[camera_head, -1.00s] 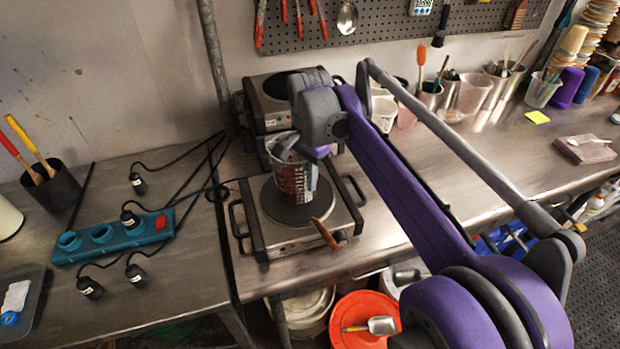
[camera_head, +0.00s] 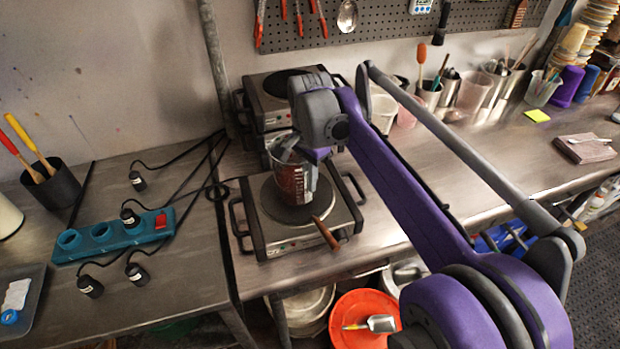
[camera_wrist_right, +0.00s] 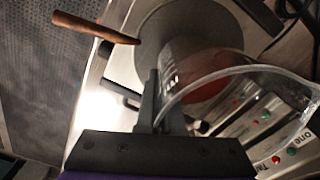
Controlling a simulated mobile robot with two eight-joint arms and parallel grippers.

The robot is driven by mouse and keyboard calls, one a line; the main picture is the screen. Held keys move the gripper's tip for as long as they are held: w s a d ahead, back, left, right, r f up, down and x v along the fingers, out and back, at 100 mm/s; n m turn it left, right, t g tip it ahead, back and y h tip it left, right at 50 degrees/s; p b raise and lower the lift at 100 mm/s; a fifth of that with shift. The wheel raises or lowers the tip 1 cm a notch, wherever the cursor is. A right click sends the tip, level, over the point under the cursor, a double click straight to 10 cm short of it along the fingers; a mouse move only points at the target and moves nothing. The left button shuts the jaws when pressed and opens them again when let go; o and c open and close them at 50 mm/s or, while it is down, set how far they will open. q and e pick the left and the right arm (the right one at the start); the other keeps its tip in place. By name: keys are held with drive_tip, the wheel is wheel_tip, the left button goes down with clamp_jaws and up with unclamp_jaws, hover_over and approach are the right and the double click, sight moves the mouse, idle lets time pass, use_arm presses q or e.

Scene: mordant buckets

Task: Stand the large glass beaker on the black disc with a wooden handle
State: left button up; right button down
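The large glass beaker (camera_head: 289,181), clear with red showing in its lower part, is upright over the black disc (camera_head: 272,208). The disc lies on the front hot plate, and its wooden handle (camera_head: 326,234) points toward the front right. My right gripper (camera_head: 302,158) is at the beaker's upper right side. In the right wrist view, my gripper's fingers (camera_wrist_right: 160,100) are close together at the clear rim of the beaker (camera_wrist_right: 238,72), gripping its wall. The disc (camera_wrist_right: 160,35) shows beyond it. Whether the base touches the disc is hard to tell. My left gripper is out of view.
The front hot plate (camera_head: 262,246) stands near the bench edge, with a second hot plate (camera_head: 251,101) behind it. A teal power strip (camera_head: 110,236) with cables lies on the left bench. An orange bucket (camera_head: 350,310) is below. Bench right of the plates is mostly clear.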

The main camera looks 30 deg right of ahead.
drive_tip(key=shift+f, duration=0.2)
idle(0.3)
drive_tip(key=c, duration=1)
unclamp_jaws()
wheel_tip(320, 180, up, 11)
drive_tip(key=shift+f+p, duration=0.1)
drive_tip(key=shift+p, duration=0.35)
